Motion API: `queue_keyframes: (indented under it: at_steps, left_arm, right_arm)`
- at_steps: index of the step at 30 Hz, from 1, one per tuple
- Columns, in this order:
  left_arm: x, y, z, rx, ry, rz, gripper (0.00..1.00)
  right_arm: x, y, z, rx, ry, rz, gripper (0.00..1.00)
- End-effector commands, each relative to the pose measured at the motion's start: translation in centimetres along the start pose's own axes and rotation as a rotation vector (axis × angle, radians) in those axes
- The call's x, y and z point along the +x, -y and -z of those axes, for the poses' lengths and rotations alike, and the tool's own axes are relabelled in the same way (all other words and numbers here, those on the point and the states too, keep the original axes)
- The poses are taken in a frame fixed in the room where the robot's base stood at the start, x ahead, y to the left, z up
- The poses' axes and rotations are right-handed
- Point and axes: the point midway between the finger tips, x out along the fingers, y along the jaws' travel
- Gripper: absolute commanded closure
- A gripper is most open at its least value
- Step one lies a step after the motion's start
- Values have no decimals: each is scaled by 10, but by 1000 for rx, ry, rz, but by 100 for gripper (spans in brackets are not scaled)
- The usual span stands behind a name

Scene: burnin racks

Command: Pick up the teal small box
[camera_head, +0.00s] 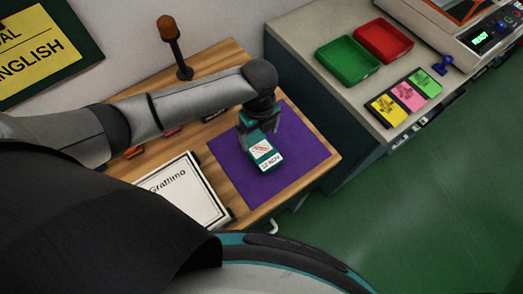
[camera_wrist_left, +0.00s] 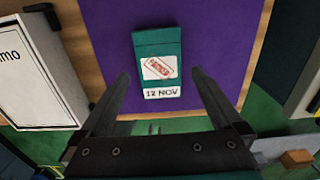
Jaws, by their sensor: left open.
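The teal small box (camera_head: 263,153) lies on a purple mat (camera_head: 300,150), with a white label reading 12 NOV and a red stamp mark. It also shows in the left wrist view (camera_wrist_left: 157,50), beyond the fingertips. My left gripper (camera_head: 258,137) is over the mat at the box's far end in the head view and partly covers it. In the left wrist view my left gripper (camera_wrist_left: 160,75) is open, its two fingers spread wider than the box, with nothing between them. I cannot tell its exact height above the box. My right gripper is not in view.
The mat lies on a wooden table (camera_head: 325,157). A white sign reading Grattimo (camera_head: 178,190) is left of the mat. A dark stand with a brown top (camera_head: 174,45) is behind. A counter at right holds green (camera_head: 348,60) and red (camera_head: 384,40) trays and coloured cards (camera_head: 405,97).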

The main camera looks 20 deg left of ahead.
Motion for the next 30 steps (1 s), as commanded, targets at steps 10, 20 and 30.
queue_keyframes:
  at_steps: [10, 20, 30]
  left_arm:
    - [34, -2, 5, 0, -2, -3, 0]
    - [62, -2, 6, 2, 1, 1, 0]
    - [62, -2, 6, 2, 1, 1, 20]
  right_arm:
    - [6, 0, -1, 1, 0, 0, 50]
    - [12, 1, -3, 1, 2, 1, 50]
    - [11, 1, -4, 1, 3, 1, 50]
